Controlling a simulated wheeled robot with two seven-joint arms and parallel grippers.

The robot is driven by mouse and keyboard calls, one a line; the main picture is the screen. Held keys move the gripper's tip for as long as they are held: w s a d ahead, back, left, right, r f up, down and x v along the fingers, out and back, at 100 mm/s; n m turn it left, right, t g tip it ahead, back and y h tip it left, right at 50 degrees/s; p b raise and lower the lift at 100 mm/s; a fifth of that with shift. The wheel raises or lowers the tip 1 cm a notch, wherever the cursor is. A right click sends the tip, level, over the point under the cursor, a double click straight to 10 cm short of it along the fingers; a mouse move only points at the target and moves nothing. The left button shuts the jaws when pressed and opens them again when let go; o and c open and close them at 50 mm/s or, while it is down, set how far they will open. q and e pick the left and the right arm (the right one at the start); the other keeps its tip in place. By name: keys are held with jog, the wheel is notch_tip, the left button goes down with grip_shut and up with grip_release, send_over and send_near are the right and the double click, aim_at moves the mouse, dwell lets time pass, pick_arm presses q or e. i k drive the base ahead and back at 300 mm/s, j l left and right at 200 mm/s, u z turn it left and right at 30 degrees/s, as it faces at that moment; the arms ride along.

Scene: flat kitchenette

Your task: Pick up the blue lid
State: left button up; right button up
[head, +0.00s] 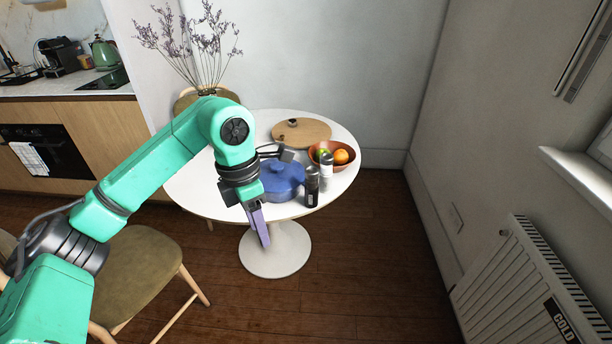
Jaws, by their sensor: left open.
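The blue lid (283,174), with a small knob on top, shows on a blue round pot (286,193) near the front of the white round table (190,191). My wrist hides its left side. My left gripper (260,238) points downward at the table's front edge, to the left of and in front of the lid, apart from it. Its purple finger shows edge-on; the gripper is open, and I see nothing held in it. My right gripper is not in view.
A dark pepper mill (312,188) and a lighter shaker (326,166) stand close right of the pot. Behind are a fruit bowl (343,164) and a round wooden board (302,131). A chair (140,270) stands front left, a radiator (530,290) right.

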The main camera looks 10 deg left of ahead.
aim_at(277, 176)
jog(key=i+j+z, duration=0.15)
jog(key=j+z, duration=0.2)
jog(key=z, duration=0.15)
jog(key=i+j+z, duration=0.1)
jog(key=j+z, duration=0.7)
jog(key=z, duration=0.2)
jog(key=j, duration=0.6)
jog(key=k+j+z, duration=0.15)
jog(key=j, duration=1)
